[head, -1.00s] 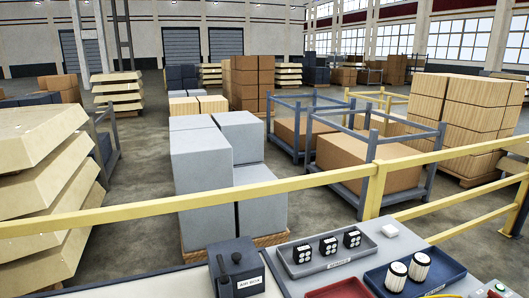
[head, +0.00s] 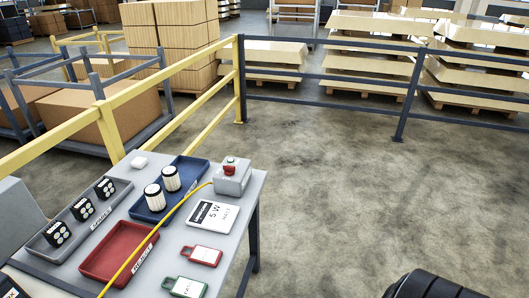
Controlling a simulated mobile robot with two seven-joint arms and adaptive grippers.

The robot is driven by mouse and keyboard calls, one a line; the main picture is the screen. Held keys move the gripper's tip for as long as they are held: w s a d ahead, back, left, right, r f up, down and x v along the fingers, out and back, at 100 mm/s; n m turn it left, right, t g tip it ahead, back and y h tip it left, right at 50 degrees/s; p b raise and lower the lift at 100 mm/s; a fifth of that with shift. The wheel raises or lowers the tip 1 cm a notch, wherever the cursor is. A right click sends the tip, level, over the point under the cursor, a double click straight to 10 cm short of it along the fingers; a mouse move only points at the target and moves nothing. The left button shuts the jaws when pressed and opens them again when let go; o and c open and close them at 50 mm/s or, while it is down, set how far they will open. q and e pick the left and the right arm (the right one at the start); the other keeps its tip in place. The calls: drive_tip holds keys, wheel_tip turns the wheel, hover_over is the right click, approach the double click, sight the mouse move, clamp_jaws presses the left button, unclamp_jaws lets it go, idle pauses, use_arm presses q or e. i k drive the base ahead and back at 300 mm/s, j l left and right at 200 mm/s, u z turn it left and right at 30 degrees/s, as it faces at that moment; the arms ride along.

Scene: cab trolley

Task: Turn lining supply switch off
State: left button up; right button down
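A small grey box with a red knob (head: 232,172) stands on the far right corner of the grey table (head: 225,255) in the head view. A yellow cable (head: 165,235) runs from it down across the table. It looks like a switch, but I cannot read any lining supply label on it or tell the knob's position. Neither of my grippers shows. A black rounded part, probably of my own arm, is at the bottom right edge.
The table holds a grey tray (head: 62,250) of black blocks, a red tray (head: 85,268), a blue tray (head: 145,215) with two white cylinders (head: 171,178), a white card (head: 213,215), and red (head: 203,255) and green (head: 186,287) tags. A yellow railing (head: 172,85) stands behind. Floor at right is clear.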

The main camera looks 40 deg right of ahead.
sight(229, 170)
drive_tip(key=l+z, duration=0.25)
drive_tip(key=z, duration=0.2)
drive_tip(key=k+l+z, duration=0.1)
drive_tip(key=l+z, duration=0.15)
drive_tip(key=z, duration=0.2)
drive_tip(key=i+z, duration=0.4)
drive_tip(key=i, duration=0.15)
